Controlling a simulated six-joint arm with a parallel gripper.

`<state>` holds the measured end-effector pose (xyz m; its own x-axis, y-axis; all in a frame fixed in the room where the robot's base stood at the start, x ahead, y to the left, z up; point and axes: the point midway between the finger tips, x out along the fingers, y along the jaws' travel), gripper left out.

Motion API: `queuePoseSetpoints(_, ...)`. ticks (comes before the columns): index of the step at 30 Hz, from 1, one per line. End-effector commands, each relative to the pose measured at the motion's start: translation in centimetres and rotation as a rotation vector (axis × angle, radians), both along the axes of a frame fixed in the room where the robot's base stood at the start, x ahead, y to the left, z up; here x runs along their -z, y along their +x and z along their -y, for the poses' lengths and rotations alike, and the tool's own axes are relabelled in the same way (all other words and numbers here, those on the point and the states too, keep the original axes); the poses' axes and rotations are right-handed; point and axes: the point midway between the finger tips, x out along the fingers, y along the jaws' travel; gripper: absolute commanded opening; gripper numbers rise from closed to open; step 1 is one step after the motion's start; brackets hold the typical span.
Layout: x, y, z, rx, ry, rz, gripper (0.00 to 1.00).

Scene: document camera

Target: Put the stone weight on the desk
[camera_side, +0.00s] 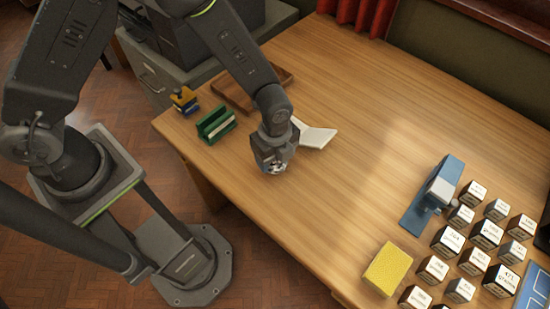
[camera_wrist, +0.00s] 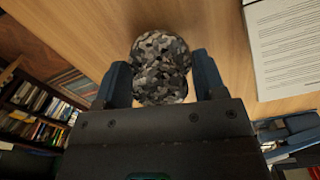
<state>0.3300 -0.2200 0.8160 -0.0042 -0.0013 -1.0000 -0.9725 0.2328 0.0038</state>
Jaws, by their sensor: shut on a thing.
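The stone weight (camera_wrist: 160,68) has a grey, black and white speckled pattern. In the wrist view it sits between the two fingers of my gripper (camera_wrist: 160,85), which is shut on it. In the side view my gripper (camera_side: 276,168) points down near the left edge of the wooden desk (camera_side: 345,75). Only a small speckled part of the stone weight (camera_side: 277,167) shows there, below the gripper. The stone is over or at the desk surface; I cannot tell whether it touches.
A white open booklet (camera_side: 316,135) lies just behind my gripper. A green holder (camera_side: 215,123), a small yellow-and-blue item (camera_side: 184,100) and a wooden tray (camera_side: 232,94) are to the left. A blue device (camera_side: 432,197), several labelled cubes (camera_side: 487,234) and a yellow block (camera_side: 388,269) are right. The desk's middle is clear.

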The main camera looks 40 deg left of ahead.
Motion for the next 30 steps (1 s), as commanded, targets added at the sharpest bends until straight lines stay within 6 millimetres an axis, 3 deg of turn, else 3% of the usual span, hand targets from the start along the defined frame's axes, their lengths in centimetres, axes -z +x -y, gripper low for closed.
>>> queuePoseSetpoints(4, 1.8, 0.0, 0.0, 0.0, 0.0, -0.001, 0.31)
queuePoseSetpoints(16, 2.2, 0.1, 0.0, 0.0, 0.0, 0.001, 0.31)
queuePoseSetpoints(17, 2.3, 0.0, 0.0, 0.0, 0.0, 0.0, 0.65)
queuePoseSetpoints(24, 2.3, 0.0, 0.0, 0.0, 0.0, 0.0, 0.88)
queuePoseSetpoints(30, 2.3, 0.0, 0.0, 0.0, 0.0, 0.0, 0.9)
